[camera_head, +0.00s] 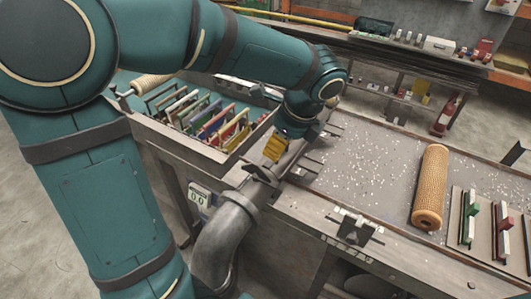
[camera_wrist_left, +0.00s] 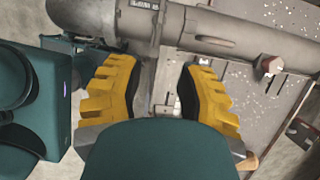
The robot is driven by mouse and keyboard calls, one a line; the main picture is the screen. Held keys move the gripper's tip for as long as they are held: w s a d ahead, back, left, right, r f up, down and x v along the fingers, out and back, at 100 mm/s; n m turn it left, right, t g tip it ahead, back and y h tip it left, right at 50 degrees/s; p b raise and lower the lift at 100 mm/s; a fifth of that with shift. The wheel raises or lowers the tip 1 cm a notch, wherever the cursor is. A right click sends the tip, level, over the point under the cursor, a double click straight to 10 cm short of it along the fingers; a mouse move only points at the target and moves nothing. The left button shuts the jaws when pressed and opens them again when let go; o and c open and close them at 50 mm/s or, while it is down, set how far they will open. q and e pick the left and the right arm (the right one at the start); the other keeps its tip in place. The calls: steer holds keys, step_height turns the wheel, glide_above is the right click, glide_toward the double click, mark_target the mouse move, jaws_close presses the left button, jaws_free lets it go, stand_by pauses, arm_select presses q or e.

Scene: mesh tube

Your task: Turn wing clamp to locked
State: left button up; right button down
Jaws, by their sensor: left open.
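A grey pipe (camera_head: 228,222) runs up past the table's front edge in the head view. A dark metal wing clamp (camera_head: 262,174) sits across it, just below my left gripper (camera_head: 275,148). In the left wrist view the pipe (camera_wrist_left: 240,30) crosses the top, with a collar around it at upper left. A flat grey bar (camera_wrist_left: 149,75), seemingly the clamp's wing, reaches down between the two yellow fingers of my left gripper (camera_wrist_left: 157,82). The fingers are apart, with gaps at both sides of the bar. The clamp's lock marking cannot be read. My right gripper is not in view.
A tray (camera_head: 190,150) of coloured frames stands left of the pipe. A small display (camera_head: 199,197) is on the bench front. A tan mesh roll (camera_head: 431,187) and a bracket (camera_head: 356,228) are at right. The speckled tabletop between is mostly clear.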

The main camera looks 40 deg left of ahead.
mark_target(257, 166)
arm_select(q)
steer(key=x, duration=0.4)
steer(key=a+b+x, duration=0.1)
steer(key=x, duration=0.3)
steer(key=a+b+x, duration=0.1)
steer(key=x, duration=0.3)
steer(key=shift+s+r, duration=0.3)
steer(key=shift+s, duration=0.05)
steer(key=shift+c, duration=0.3)
jaws_close()
steer(key=shift+y, duration=0.3)
